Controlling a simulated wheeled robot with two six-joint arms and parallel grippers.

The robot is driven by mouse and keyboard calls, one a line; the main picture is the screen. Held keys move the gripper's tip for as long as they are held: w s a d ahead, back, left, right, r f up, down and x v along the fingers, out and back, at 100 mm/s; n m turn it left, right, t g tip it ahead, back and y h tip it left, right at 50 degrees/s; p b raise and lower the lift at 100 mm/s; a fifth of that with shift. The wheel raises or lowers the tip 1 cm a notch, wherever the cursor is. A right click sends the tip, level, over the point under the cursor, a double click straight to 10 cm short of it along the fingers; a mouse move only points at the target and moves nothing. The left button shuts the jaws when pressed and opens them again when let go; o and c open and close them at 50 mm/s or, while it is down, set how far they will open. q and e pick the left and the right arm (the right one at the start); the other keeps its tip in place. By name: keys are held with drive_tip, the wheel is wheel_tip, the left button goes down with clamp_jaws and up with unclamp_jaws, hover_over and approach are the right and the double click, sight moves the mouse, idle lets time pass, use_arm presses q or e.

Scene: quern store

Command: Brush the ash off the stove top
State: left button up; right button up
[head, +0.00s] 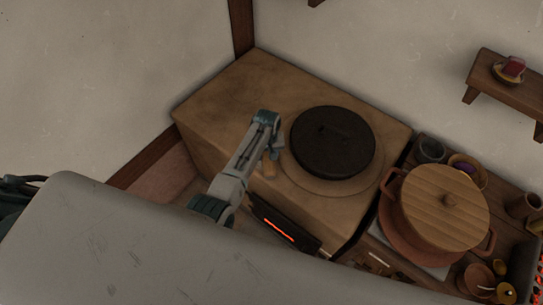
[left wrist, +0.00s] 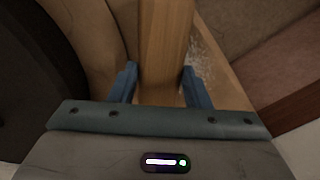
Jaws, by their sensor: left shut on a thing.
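The stove top (head: 225,92) is a tan block surface with a round black lid (head: 333,142) on its right half. My left gripper (head: 271,152) is over the front part of the stove top, left of the lid. It is shut on a light wooden handle (left wrist: 165,40), probably the brush; its lower end shows in the head view (head: 269,168). Bristles cannot be made out. In the left wrist view, pale specks that look like ash (left wrist: 205,65) lie on the surface right of the handle. My right gripper is not in view.
A glowing red slot (head: 279,229) is in the stove's front. To the right, a lidded pot (head: 445,205) stands among cups and bowls on a wooden counter. A wall shelf (head: 515,94) is at upper right. The stove top's back left is clear.

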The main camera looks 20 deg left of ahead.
use_arm(q)
drive_tip(key=shift+w+a, duration=0.35)
drive_tip(key=shift+a, duration=0.55)
drive_tip(key=shift+w+a+f, duration=0.1)
drive_tip(key=shift+w+a, duration=0.2)
drive_tip(key=shift+a, duration=0.5)
drive_tip(key=shift+w+a, duration=0.25)
drive_tip(key=shift+a, duration=0.55)
drive_tip(key=shift+w+a+b, duration=0.1)
drive_tip(key=shift+w+a, duration=0.15)
drive_tip(key=shift+a, duration=0.45)
drive_tip(key=shift+w+a+b, duration=0.1)
drive_tip(key=shift+w+a, duration=0.2)
drive_tip(key=shift+a, duration=0.45)
drive_tip(key=shift+w+a+b, duration=0.1)
drive_tip(key=shift+w+a, duration=0.15)
drive_tip(key=shift+a, duration=0.45)
drive_tip(key=shift+s, duration=0.1)
